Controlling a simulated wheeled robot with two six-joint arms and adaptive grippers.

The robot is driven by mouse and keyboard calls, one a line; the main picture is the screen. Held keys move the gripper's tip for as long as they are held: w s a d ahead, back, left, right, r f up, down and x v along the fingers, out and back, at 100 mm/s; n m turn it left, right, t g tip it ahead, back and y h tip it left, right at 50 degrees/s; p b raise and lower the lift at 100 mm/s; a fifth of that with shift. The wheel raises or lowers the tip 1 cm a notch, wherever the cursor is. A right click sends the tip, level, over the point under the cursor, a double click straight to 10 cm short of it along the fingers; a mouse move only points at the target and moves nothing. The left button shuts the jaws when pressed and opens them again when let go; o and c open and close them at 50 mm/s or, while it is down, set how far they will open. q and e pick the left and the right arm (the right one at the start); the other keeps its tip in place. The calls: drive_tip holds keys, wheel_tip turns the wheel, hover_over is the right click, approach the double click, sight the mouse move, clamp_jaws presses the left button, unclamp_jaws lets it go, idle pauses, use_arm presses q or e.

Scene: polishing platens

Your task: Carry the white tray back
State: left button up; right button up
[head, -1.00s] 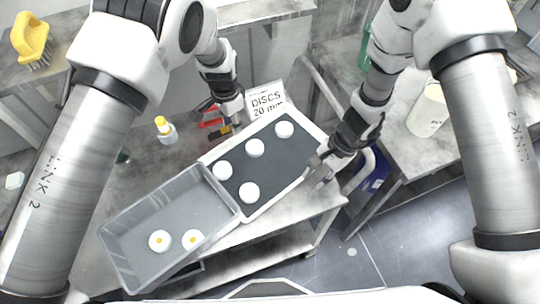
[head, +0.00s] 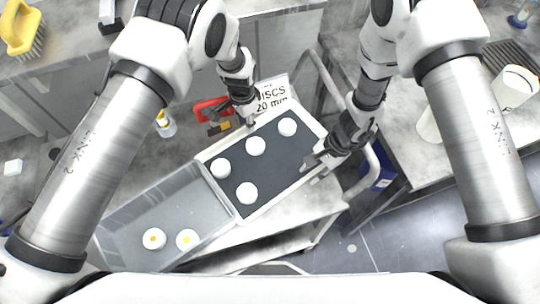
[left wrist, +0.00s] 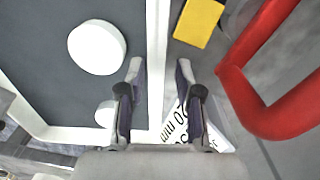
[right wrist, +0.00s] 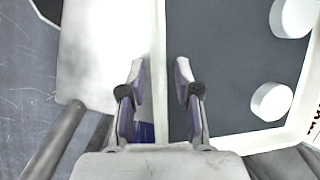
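The white tray (head: 222,144) has a dark inner floor and lies on the grey bench. Several white discs (head: 255,146) stand on it. My left gripper (head: 251,122) is at its far edge, beside the label card. In the left wrist view its open fingers (left wrist: 159,66) stand on either side of the white rim (left wrist: 156,40). My right gripper (head: 317,164) is at the opposite edge, on the right. In the right wrist view its open fingers (right wrist: 160,67) also stand either side of the rim (right wrist: 160,110). Contact with the rim cannot be told.
A clear grey bin (head: 128,218) with two yellow-dotted discs adjoins the tray's left end. The "DISCS 20 mm" card (head: 271,97) stands behind the tray. A cart handle (head: 372,172) is at right.

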use_arm(q)
drive_tip(key=shift+s+a+f, duration=0.15)
drive_tip(key=shift+s+f, duration=0.2)
drive_tip(key=shift+f, duration=0.1)
use_arm(e)
drive_tip(key=shift+s+a+f, duration=0.45)
drive_tip(key=shift+s, duration=0.05)
use_arm(q)
drive_tip(key=shift+w+f, duration=0.1)
drive_tip(key=shift+w, duration=0.05)
use_arm(e)
drive_tip(key=shift+w+d+f, duration=0.1)
drive_tip(key=shift+w+d, duration=0.05)
use_arm(q)
drive_tip(key=c, duration=0.5)
use_arm(e)
drive_tip(key=c, duration=0.5)
use_arm(q)
clamp_jaws()
use_arm(e)
clamp_jaws()
